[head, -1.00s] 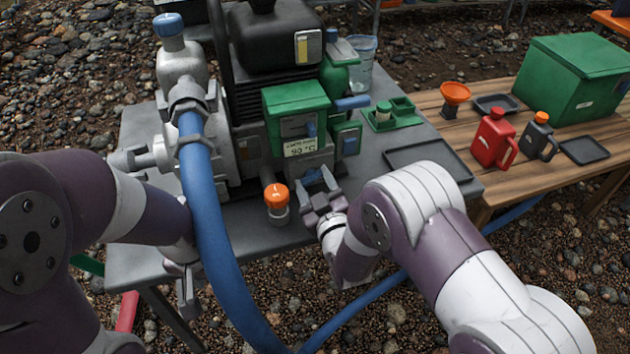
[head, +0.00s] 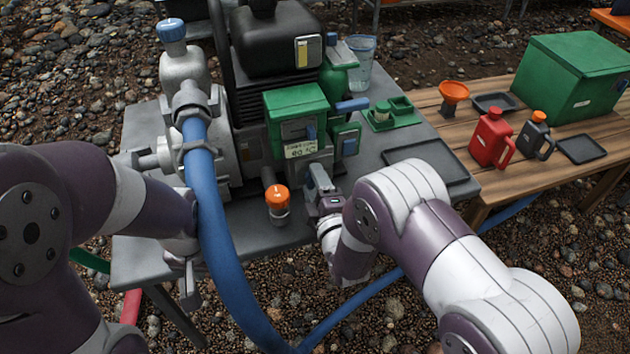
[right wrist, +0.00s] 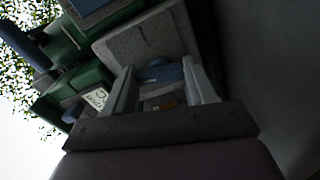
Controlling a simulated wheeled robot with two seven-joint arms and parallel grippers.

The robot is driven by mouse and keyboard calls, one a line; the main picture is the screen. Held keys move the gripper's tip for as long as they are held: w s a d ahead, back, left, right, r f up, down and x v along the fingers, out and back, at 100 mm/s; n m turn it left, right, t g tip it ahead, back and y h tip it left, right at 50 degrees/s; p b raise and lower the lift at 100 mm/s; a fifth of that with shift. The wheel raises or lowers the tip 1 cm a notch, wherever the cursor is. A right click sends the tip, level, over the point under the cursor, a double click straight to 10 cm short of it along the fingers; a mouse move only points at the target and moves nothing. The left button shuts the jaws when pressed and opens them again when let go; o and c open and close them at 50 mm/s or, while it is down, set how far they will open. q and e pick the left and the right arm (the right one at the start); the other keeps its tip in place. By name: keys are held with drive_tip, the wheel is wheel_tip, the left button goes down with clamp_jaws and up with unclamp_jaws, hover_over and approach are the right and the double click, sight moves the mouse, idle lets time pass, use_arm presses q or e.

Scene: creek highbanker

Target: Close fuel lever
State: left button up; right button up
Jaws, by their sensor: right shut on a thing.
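The fuel lever, a small blue handle, shows in the right wrist view (right wrist: 160,73) between my right gripper's two fingers, against a grey block under the green engine housing (head: 295,103). In the head view my right gripper (head: 318,180) is at the engine's lower front, just below the small display, and it hides the lever. Its jaws are shut on the lever.
An orange-capped fitting (head: 277,200) stands close left of my right gripper. The blue hose (head: 215,220) runs down in front of the grey table (head: 255,235). A dark tray (head: 430,165) lies to the right. A wooden table (head: 470,150) holds red and grey jugs.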

drive_tip(key=shift+n, duration=1.3)
drive_tip(key=shift+p, duration=0.3)
drive_tip(key=o, duration=1)
drive_tip(key=shift+o, duration=0.2)
drive_tip(key=p+v, duration=0.2)
drive_tip(key=v, duration=1)
drive_tip(key=shift+s, duration=0.35)
drive_tip(key=shift+d, duration=0.1)
